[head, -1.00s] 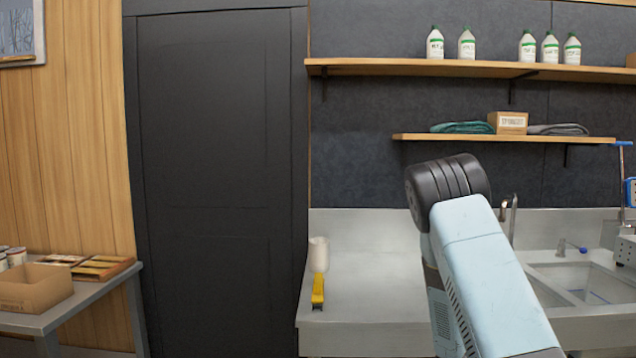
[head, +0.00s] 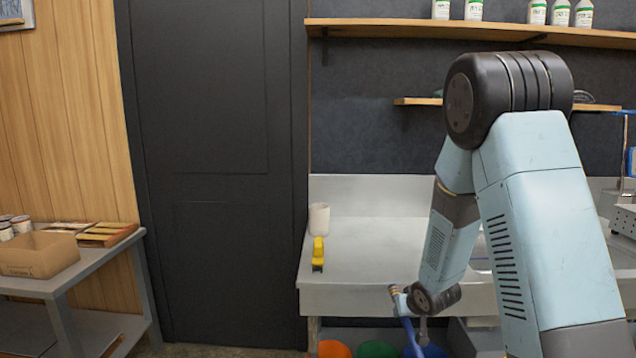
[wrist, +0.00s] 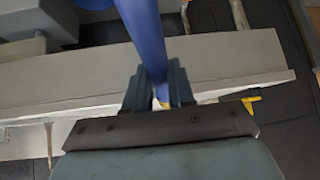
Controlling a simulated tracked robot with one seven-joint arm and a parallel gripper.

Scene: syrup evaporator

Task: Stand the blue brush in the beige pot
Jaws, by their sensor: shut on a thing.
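The blue brush (wrist: 145,35) is between the two fingers of my gripper (wrist: 158,90) in the wrist view, and the fingers are shut on it. Its far end runs out of the top of that view. In the head view a blue length of the brush (head: 408,332) hangs below my gripper (head: 398,300), in front of the counter's front edge. The pale beige pot (head: 318,217) stands upright on the left part of the steel counter, to the left of and farther back than my gripper. The pot's inside is hidden.
A yellow tool (head: 318,254) lies in front of the pot on the steel counter (head: 375,255). Orange (head: 334,349) and green (head: 377,349) rounded things show under the counter. A side table (head: 60,285) with an open box stands left. The counter right of the pot is clear.

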